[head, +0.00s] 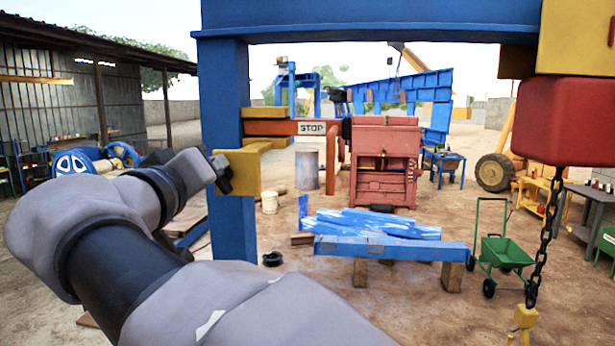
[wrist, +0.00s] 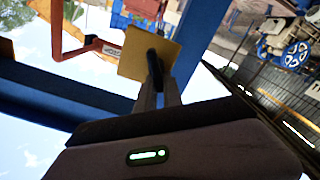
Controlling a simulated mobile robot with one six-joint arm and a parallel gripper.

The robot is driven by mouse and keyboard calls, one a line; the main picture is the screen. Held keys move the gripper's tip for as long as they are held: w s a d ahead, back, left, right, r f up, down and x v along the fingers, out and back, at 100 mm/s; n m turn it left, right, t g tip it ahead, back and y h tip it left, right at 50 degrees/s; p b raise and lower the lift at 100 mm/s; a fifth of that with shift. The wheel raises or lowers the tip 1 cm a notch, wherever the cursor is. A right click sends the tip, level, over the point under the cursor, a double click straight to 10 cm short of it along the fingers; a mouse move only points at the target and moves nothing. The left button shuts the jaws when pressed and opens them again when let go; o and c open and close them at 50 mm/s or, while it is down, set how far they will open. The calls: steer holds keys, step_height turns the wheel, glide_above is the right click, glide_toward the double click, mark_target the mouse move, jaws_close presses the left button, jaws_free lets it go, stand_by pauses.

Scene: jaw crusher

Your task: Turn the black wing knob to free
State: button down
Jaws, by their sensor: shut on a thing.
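The black wing knob (wrist: 153,66) stands out from a yellow plate (wrist: 133,62) in the wrist view. The same yellow plate (head: 244,170) is fixed to the blue post (head: 229,105) in the head view. My gripper (wrist: 160,92) is shut on the knob, with its two grey fingers on either side of it. In the head view my gripper (head: 221,175) meets the plate's left side, and a dark shape there is mostly covered by the wrist. The knob's exact angle is hard to tell.
A red-orange arm marked STOP (head: 312,128) extends right from the post. A blue beam on blocks (head: 390,249) and a green cart (head: 503,252) stand ahead. Open dirt ground lies between.

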steer(key=n, duration=0.3)
steer(key=f+n+b, duration=0.1)
steer(key=n, duration=0.1)
steer(key=shift+a+n, duration=0.3)
steer(key=shift+a, duration=0.05)
steer(key=n, duration=0.5)
steer(key=shift+a+f, duration=0.1)
steer(key=shift+f, duration=0.25)
steer(key=shift+n, duration=0.4)
steer(key=c, duration=1.5)
jaws_free()
steer(key=shift+f, duration=0.1)
